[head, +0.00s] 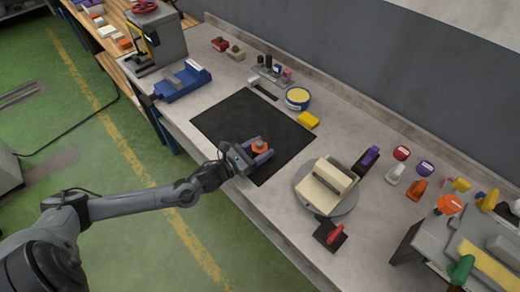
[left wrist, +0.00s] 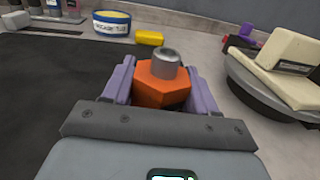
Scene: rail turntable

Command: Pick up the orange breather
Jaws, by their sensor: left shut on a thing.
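The orange breather (head: 260,146) has a hexagonal orange body with a grey round top. In the left wrist view the breather (left wrist: 160,82) is upright between the two purple fingers. My left gripper (head: 258,152) is shut on it, over the right part of the black mat (head: 232,115). The gripper also shows in the left wrist view (left wrist: 160,90). The breather's underside is hidden, so I cannot tell whether it touches the mat. My right gripper is not in view.
A round turntable (head: 347,206) with a cream block (head: 328,184) stands to the right. A yellow block (head: 308,120) and a yellow-and-blue round tin (head: 297,98) are behind the mat. A blue vise (head: 183,84) is at the far left. The mat's left part is clear.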

